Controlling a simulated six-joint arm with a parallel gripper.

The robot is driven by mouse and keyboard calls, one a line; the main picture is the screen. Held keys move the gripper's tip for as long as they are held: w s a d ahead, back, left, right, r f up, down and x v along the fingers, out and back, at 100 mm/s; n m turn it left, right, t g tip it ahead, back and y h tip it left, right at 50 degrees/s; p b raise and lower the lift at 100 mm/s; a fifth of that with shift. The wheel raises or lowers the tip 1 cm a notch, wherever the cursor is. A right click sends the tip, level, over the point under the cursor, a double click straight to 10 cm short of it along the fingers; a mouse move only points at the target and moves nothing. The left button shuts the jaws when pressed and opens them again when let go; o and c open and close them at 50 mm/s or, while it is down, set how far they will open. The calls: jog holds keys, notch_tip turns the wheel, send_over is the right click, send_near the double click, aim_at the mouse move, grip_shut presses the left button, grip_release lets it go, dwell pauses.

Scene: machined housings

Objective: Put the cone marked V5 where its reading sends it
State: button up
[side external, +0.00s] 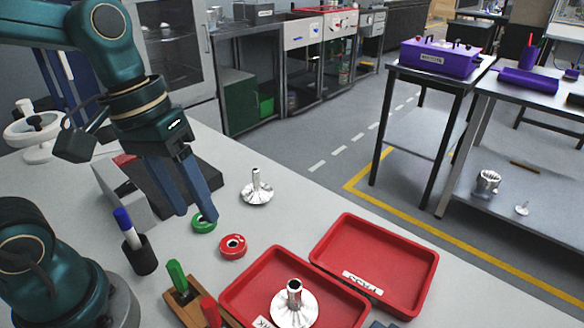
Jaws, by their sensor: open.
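Two silver cones with upright stems are in view. One cone (257,191) stands on the light table to the right of my gripper. The other cone (294,308) stands in the nearer red tray (240,284). I cannot read a V5 mark on either. A second red tray (412,288), to the right, is empty. It has a white label that looks upside down, perhaps reading PASS. The nearer tray's label is mostly cut off by the frame. My gripper (197,213) is open and points down, its fingertips beside a green ring (204,225). It holds no cone.
A red ring (233,246) lies near the nearer tray. A black cup (141,257) with a blue-capped marker and a wooden rack (185,305) with green and red handles stand at front left. A grey block (122,190) and dark base lie behind my gripper.

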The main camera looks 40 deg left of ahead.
jog(key=shift+s+a+r+m+t+y, duration=0.2)
jog(key=shift+s+a+m+t+y, duration=0.4)
jog(key=shift+m+t, duration=0.4)
jog(key=shift+s+a+r+m+t+y, duration=0.15)
jog(key=shift+s+a+m+t+y, duration=0.3)
jog(key=shift+a+m+t, duration=0.5)
jog(key=shift+d, duration=0.3)
